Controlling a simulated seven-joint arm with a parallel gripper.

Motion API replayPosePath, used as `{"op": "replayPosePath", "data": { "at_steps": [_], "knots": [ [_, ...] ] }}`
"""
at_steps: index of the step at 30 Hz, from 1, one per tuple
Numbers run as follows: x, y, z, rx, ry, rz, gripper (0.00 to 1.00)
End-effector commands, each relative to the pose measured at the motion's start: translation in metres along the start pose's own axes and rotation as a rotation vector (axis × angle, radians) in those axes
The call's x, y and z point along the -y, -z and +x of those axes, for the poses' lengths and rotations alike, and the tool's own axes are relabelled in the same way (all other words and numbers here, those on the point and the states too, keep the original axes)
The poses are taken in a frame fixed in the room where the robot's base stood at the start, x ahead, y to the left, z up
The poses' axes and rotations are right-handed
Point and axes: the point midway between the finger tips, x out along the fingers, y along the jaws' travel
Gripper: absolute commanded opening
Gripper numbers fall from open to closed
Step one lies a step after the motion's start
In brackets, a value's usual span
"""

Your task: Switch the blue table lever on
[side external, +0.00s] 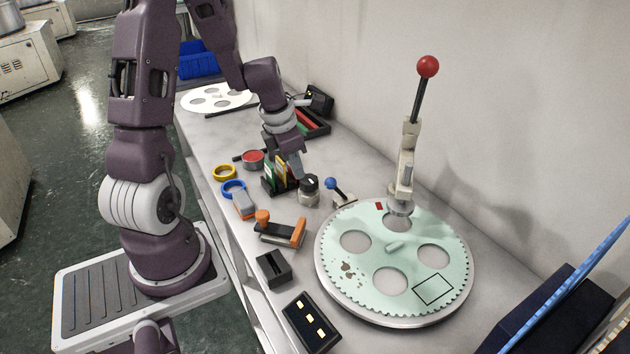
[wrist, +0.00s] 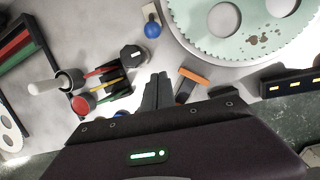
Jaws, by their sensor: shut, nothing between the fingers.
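The blue table lever (side external: 331,183) has a blue ball on a short dark stem over a small pale base. It stands beside the left rim of the green toothed disc, its ball leaning left in the side external view. In the wrist view its blue ball (wrist: 152,30) shows at the top middle, with its pale base above it. My gripper (side external: 301,172) is shut and empty above the table, to the left of the lever and apart from it. Its fingertips (wrist: 157,78) show in the wrist view, below the ball.
A red-knobbed lever (side external: 427,67) stands tall behind the green disc (side external: 395,295). A panel with lit buttons (side external: 312,325) sits in front.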

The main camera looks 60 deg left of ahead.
Motion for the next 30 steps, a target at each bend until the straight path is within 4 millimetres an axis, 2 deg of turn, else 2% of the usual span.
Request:
{"op": "replayPosePath", "data": {
  "at_steps": [15,18,21,30],
  "knots": [
    [0.001,-0.003,0.099,0.001,0.002,0.005,0.0],
    [0.001,-0.022,0.09,0.004,-0.002,0.007,0.0],
    [0.0,-0.032,0.086,0.002,-0.002,0.006,0.0],
    [0.001,-0.038,0.083,0.0,0.001,0.002,0.0]
  ]
}}
